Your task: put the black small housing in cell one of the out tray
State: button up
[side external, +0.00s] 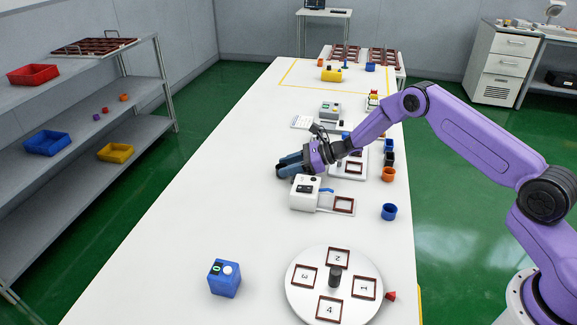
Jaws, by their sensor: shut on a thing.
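My gripper (285,165) is over the middle of the white bench, above and just behind a white boxy device. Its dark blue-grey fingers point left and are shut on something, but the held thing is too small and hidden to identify. A small black piece (389,160) stands at the bench's right edge, between a blue cup-like piece and an orange one. Two brown-red trays with cells (383,57) (335,53) are at the far end; I cannot tell which is the out tray, nor read any cell numbers there.
A white turntable (307,277) with framed spots numbered 1 to 4 and a black hub is in front. A blue box with a button (224,278) stands left of it. The white device (304,194) is close to my gripper. The bench's left side is largely clear.

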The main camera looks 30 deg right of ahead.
jog(key=shift+f, duration=0.1)
jog(key=o, duration=1.1)
